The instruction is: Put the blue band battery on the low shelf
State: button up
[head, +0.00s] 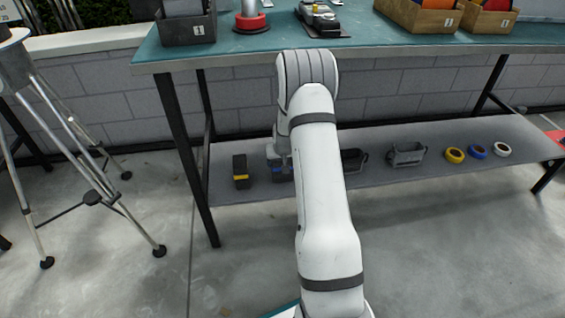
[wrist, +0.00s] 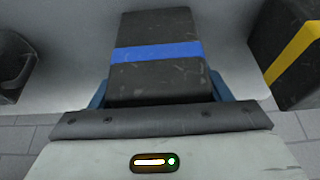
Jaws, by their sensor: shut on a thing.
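The blue band battery (wrist: 155,50) is a dark block with a blue stripe across it. My gripper (wrist: 155,95) is shut on it, with a blue finger along each side. In the head view the battery (head: 283,175) shows small beside my arm, at the low shelf (head: 235,195) under the bench. My arm hides part of it, and I cannot tell whether its base touches the shelf. A yellow band battery (head: 241,172) stands on the shelf just left of it; this one also shows at the right of the wrist view (wrist: 288,50).
Grey bins (head: 406,154) and yellow (head: 455,155), blue (head: 477,151) and white (head: 501,149) tape rolls lie further right on the shelf. The bench top (head: 260,43) is overhead, with a bench leg (head: 187,160) at left. A tripod (head: 85,150) stands on the floor at left.

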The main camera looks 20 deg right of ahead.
jog(key=shift+f, duration=0.15)
jog(key=o, duration=1.3)
